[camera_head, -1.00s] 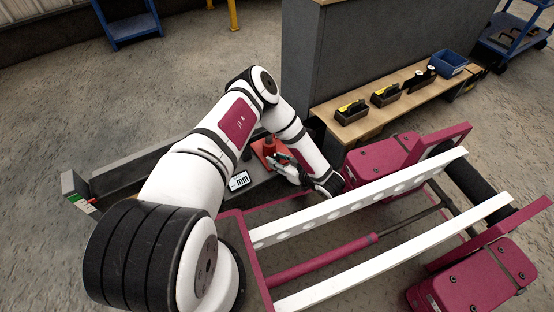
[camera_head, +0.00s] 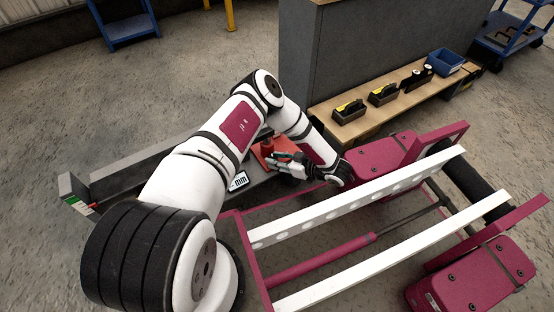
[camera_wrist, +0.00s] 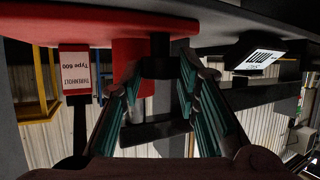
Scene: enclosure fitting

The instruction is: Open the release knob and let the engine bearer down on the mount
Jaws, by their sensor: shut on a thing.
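A red fixture (camera_head: 266,150) with an upright red cylinder sits on the grey surface behind my arm. In the wrist view, which looks upside down, its red plate (camera_wrist: 60,22) spans the top, with the red cylinder (camera_wrist: 130,62) and a black knob (camera_wrist: 160,64) below it. My gripper (camera_wrist: 160,76) has its teal-padded fingers on both sides of the black knob and is shut on it. In the head view my gripper (camera_head: 277,159) is beside the red fixture. A long dark grey beam (camera_head: 120,178) lies left of it. I cannot tell which part is the engine bearer.
A white "mm" display (camera_head: 238,181) stands near the fixture and shows in the wrist view (camera_wrist: 262,59). A magenta frame with white rails (camera_head: 360,208) fills the right front. A wooden bench (camera_head: 385,106) stands behind.

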